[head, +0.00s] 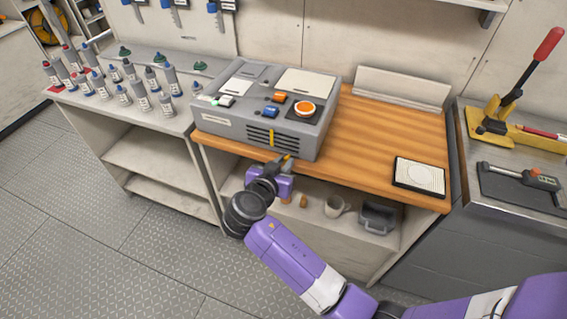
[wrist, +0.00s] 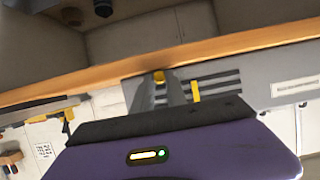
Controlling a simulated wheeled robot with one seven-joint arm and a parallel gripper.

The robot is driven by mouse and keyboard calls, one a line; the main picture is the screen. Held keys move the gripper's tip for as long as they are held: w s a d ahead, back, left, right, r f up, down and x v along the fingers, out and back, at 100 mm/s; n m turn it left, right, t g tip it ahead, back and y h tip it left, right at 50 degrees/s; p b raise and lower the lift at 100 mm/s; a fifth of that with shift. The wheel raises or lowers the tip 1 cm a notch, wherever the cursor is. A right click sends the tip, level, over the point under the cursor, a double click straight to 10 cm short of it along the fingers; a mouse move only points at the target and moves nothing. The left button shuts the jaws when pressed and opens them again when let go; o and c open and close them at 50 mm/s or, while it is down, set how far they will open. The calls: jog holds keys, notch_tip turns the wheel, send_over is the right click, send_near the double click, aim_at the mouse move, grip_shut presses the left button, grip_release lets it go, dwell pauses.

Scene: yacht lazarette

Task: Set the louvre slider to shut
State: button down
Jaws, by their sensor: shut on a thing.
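The grey box (head: 225,125) stands on the wooden bench top, with dark louvre slots (head: 258,133) in its front face. A yellow upright strip (head: 272,138) crosses the slots; it also shows in the wrist view (wrist: 196,91). The louvre slider's small yellow knob (wrist: 159,77) sits beside the slots, between my fingertips. My gripper (head: 281,161) is at the lower front of the box and is shut on the knob. The fingers hide part of the knob and of the front face. I cannot read any open or shut marking.
The box top has a round orange button (head: 304,109) and several coloured switches. A framed white pad (head: 420,176) lies at the bench's right. Below are a mug (head: 335,207) and a grey bin (head: 378,217). Bottles (head: 143,101) crowd the left counter. The bench middle is clear.

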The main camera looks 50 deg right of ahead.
jog(key=shift+w+a, duration=0.1)
jog(key=shift+w, duration=0.05)
dwell(0.8)
jog(key=b, duration=0.6)
send_near(261, 148)
jog(key=x, duration=0.4)
jog(key=shift+s+d+f, duration=0.25)
jog(key=shift+s+d, duration=0.05)
jog(key=shift+w+a+r, duration=0.15)
jog(key=shift+w, duration=0.25)
jog(key=c, duration=1.3)
grip_release()
jog(key=shift+c, duration=0.2)
jog(key=shift+a, duration=0.1)
